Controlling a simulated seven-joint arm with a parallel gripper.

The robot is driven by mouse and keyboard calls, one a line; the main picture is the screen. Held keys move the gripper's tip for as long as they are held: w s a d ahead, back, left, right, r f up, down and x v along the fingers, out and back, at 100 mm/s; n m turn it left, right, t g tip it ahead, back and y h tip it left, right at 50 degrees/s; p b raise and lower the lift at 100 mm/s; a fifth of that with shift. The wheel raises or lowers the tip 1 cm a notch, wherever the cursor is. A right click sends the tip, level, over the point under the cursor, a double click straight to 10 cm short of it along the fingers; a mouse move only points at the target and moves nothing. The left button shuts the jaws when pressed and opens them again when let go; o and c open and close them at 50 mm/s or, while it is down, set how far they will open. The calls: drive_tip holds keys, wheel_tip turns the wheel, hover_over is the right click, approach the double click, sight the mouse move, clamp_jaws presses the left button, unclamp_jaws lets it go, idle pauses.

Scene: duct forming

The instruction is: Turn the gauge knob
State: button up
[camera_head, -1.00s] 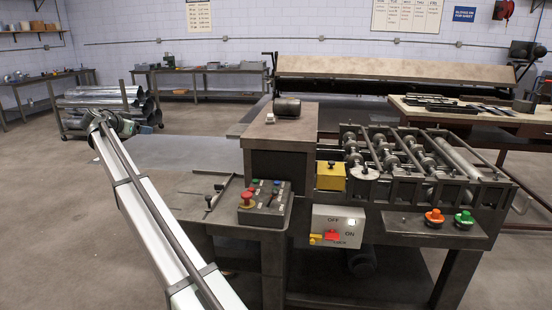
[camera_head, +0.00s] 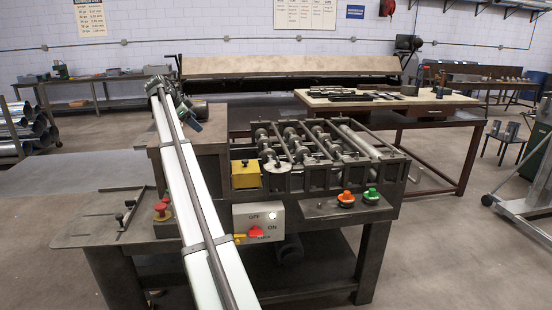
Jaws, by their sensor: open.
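The forming machine (camera_head: 310,180) stands in the middle, with rollers on top. A round grey disc-shaped knob (camera_head: 277,166) sits on its front beside a yellow block (camera_head: 245,175); I cannot tell for sure that it is the gauge knob. My arm rises from the bottom centre to the upper left and crosses the machine's left side. My gripper (camera_head: 194,127) is at the arm's far end, small, in front of the cabinet top. It is open, apart from these knobs; its fingers are hard to make out.
A switch box (camera_head: 258,222) with a red switch is on the machine front. Orange (camera_head: 346,198) and green (camera_head: 372,196) buttons are to its right. My arm hides most of the control box behind the red stop button (camera_head: 162,210).

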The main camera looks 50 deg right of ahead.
drive_tip(key=s+d+m+g+y, duration=0.2)
drive_tip(key=s+d, duration=0.7)
drive_tip(key=s, duration=0.2)
drive_tip(key=m+g+y, duration=0.1)
drive_tip(key=y, duration=0.2)
approach(278, 159)
drive_tip(key=x, duration=0.8)
drive_tip(key=shift+s+f, duration=0.15)
drive_tip(key=shift+f, duration=0.2)
drive_tip(key=c, duration=1)
drive_tip(key=shift+c, duration=0.2)
